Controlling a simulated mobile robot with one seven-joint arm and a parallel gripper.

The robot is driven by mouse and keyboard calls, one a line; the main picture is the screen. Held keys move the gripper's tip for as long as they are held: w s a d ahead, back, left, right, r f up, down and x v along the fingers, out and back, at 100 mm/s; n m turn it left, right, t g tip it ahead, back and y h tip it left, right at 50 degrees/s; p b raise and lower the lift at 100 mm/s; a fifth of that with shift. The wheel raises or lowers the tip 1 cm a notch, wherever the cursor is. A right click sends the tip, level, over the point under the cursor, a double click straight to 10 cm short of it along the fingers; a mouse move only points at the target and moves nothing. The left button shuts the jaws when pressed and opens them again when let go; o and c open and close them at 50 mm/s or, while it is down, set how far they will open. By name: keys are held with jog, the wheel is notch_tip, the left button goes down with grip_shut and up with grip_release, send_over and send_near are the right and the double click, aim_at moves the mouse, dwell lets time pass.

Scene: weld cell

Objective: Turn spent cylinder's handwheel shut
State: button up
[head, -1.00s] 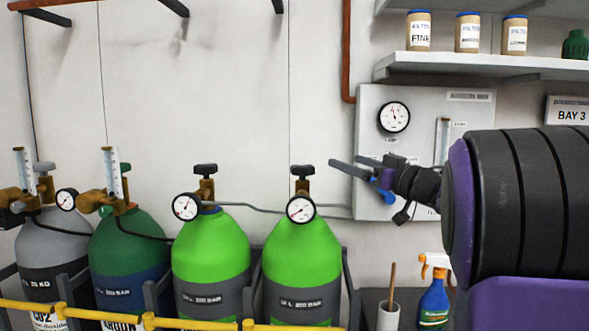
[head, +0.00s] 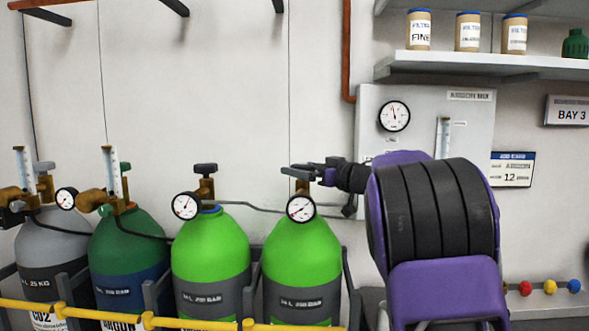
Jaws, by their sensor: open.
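Two bright green cylinders stand side by side, a left one (head: 211,255) and a right one (head: 301,250). Each has a brass valve, a dark handwheel on top and a round white gauge. The left one's handwheel (head: 205,168) is in plain view with nothing near it. My gripper (head: 291,170) is open, reaching in from the right at the height of the right cylinder's handwheel.
A grey cylinder (head: 50,250) and a dark green cylinder (head: 128,245) with brass regulators stand at left. A yellow rail (head: 110,317) runs in front. A grey wall panel (head: 455,135) is behind my arm, with a shelf (head: 470,64) above.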

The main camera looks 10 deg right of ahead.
aim_at(295, 167)
jog(key=shift+x, duration=1.6)
jog(key=c, duration=1.3)
jog(key=shift+r, duration=0.1)
